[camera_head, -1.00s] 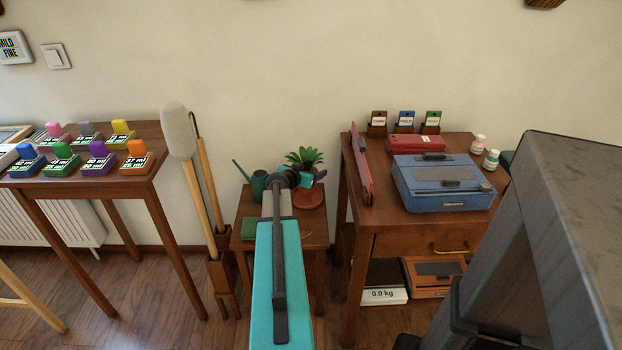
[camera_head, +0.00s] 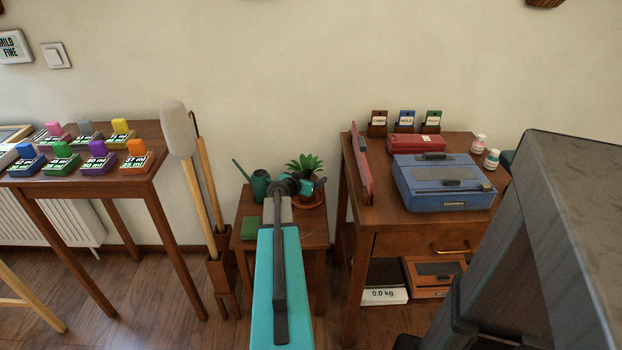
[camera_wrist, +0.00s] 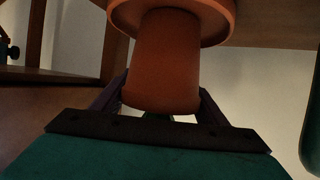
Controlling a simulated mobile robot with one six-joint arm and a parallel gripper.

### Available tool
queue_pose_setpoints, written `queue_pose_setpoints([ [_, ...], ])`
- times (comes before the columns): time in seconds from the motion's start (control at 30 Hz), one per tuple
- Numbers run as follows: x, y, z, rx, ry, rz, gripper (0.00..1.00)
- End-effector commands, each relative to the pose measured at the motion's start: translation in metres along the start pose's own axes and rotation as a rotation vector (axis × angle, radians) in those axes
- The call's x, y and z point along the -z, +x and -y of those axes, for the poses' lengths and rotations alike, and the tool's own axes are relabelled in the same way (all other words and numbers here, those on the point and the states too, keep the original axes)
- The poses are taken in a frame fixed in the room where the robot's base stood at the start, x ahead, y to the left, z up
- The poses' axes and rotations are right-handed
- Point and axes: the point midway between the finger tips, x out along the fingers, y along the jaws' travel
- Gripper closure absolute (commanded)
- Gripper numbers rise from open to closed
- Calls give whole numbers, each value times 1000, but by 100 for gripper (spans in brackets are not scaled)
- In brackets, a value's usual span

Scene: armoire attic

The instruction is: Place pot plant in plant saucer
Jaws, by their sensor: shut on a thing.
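The pot plant has green leaves (camera_head: 305,164) and an orange terracotta pot (camera_wrist: 165,65). My gripper (camera_head: 303,187) is shut on the pot, with a dark finger on each side of it in the wrist view (camera_wrist: 164,88). The orange saucer (camera_head: 311,204) sits on the small wooden side table. The wrist view appears upside down, with the saucer (camera_wrist: 222,22) at its top edge and the pot's narrow base overlapping it. The pot looks upright over or in the saucer; I cannot tell whether they touch. In the head view my wrist hides part of the pot.
The small side table (camera_head: 313,240) also holds a green watering can (camera_head: 260,185) and a green box (camera_head: 250,227). A taller desk (camera_head: 365,212) stands close on the right, and long-handled tools (camera_head: 195,170) stand on the left.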

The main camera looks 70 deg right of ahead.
Motion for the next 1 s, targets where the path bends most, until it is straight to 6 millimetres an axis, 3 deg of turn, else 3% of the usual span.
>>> queue_pose_setpoints([
  [0.23, -2, 1, 0, 0, 0, -1, 74],
  [0.27, -2, 1, 0, 0, 0, 0, 28],
  [0.33, -2, 1, 0, 0, 0, 0, 16],
  [0.87, 2, -1, 0, 0, 0, 0, 14],
  [1.0, 0, -11, 0, 1, 0, 0, 14],
])
